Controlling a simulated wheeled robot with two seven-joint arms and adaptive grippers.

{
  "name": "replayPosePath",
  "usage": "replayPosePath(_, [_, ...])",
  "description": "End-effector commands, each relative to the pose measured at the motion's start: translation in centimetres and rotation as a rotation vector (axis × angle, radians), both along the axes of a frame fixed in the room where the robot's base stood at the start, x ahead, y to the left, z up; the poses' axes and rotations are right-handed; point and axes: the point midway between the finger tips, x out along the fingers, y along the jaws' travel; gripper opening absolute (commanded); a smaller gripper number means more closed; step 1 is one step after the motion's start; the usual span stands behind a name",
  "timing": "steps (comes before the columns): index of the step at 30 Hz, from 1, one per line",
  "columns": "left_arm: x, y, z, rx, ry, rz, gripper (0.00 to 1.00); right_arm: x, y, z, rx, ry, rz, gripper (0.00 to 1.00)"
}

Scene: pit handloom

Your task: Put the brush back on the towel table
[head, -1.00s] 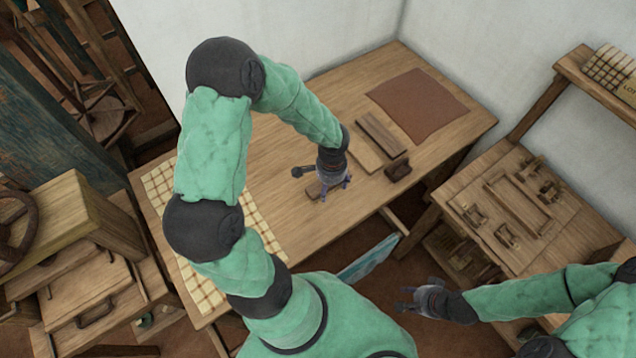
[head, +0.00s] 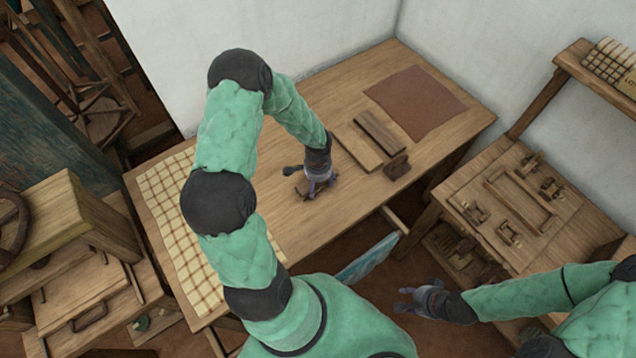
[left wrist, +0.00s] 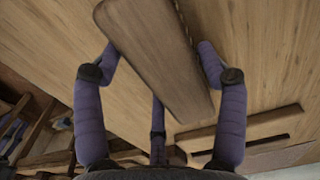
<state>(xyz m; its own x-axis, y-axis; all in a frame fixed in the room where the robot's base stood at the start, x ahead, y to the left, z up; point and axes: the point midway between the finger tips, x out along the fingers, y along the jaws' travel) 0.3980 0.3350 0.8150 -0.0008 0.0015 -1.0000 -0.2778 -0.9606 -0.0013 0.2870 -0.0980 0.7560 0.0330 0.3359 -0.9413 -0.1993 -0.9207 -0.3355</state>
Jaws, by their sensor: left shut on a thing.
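The brush, a brown wooden block, is between my left gripper's fingers in the left wrist view (left wrist: 155,45). In the head view my left gripper (head: 318,186) points down at the wooden towel table (head: 345,95) and is shut on the brush (head: 303,187), which is partly hidden by the fingers. The brush is at or just above the tabletop; I cannot tell if it touches. The checked towel (head: 165,190) lies along the table's left end. My right gripper (head: 408,300) is open and empty, off the table's front edge.
Two flat wooden boards (head: 380,132), a small dark wooden block (head: 397,167) and a brown cloth (head: 415,103) lie right of the left gripper. A side bench (head: 480,190) with wooden fittings stands at the right. The tabletop between towel and boards is mostly clear.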

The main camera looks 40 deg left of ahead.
Motion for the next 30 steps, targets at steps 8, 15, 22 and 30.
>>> replayPosePath(8, [0.1, 0.0, -0.2, 0.001, -0.001, 0.0, 0.42, 0.0, 0.0, -0.3, 0.0, 0.0, 0.0, 0.4])
replayPosePath(15, [0.0, 0.0, -0.1, 0.001, -0.001, 0.0, 0.96, 0.0, 0.0, -0.2, 0.0, 0.0, 0.0, 0.4])
replayPosePath(22, [0.0, 0.0, -0.1, 0.001, -0.001, 0.0, 0.96, 0.0, 0.0, -0.2, 0.0, 0.0, 0.0, 0.4])
replayPosePath(30, [0.2, 0.1, 2.6, 0.002, -0.006, 0.001, 0.96, 0.0, 0.0, 0.9, 0.0, 0.0, 0.0, 0.4])
